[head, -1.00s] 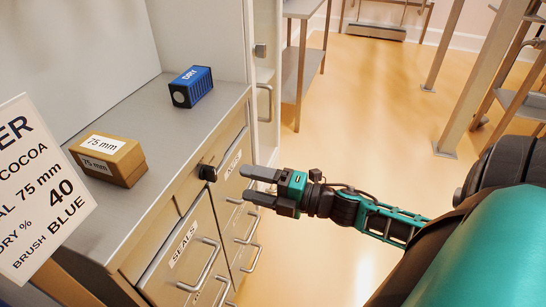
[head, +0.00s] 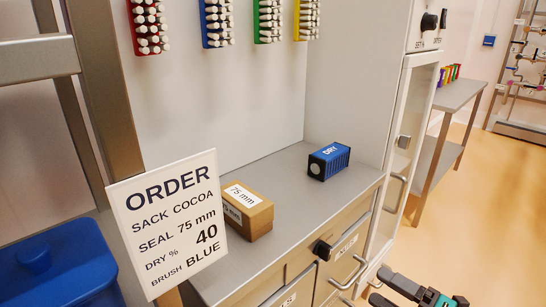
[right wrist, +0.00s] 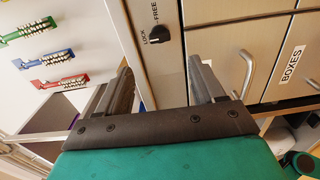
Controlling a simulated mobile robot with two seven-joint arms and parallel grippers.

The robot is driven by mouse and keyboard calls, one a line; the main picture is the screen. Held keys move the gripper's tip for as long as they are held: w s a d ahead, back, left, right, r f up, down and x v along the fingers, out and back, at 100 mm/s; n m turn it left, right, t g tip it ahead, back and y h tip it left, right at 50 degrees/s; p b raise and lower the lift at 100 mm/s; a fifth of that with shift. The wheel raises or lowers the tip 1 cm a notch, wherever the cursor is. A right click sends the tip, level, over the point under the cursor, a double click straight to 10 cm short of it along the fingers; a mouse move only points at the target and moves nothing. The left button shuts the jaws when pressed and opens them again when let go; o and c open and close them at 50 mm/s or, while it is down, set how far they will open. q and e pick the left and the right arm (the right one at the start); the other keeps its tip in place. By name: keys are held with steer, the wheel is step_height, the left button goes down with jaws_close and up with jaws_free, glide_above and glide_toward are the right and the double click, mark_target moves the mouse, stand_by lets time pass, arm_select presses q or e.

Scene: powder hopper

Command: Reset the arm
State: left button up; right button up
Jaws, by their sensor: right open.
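My right gripper (head: 384,287) is at the bottom edge of the head view, in front of the cabinet's drawers and to the right of a black knob (head: 322,250). Its two dark fingers are apart with nothing between them. In the right wrist view the gripper (right wrist: 160,65) is also open and empty, and a dial marked LOCK and FREE (right wrist: 158,33) shows beyond the gap. Most of the right arm is outside the head view. My left gripper is not in view.
A grey counter (head: 285,200) holds a blue DRY box (head: 328,161) and a 75 mm carton (head: 249,212). An order card (head: 168,222) stands in front. Drawer handles (head: 349,273) stick out near the right gripper. Open floor (head: 480,215) lies to the right.

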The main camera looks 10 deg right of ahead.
arm_select(q)
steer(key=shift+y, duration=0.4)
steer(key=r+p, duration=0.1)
steer(key=p, duration=0.1)
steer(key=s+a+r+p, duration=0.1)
steer(key=p, duration=0.1)
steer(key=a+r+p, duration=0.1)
steer(key=p, duration=0.1)
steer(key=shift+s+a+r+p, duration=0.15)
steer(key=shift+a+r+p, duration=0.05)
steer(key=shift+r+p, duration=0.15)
arm_select(e)
steer(key=s+a+f+m+g+h, duration=0.2)
steer(key=a+m, duration=0.4)
steer(key=m, duration=0.4)
steer(key=s+a+f+m+g+h, duration=0.2)
steer(key=s+a+f+m+h, duration=0.2)
steer(key=m, duration=0.7)
step_height(320, 180, down, 2)
steer(key=shift+a+f+g+h, duration=0.3)
steer(key=shift+a+h, duration=0.1)
steer(key=shift+a, duration=0.7)
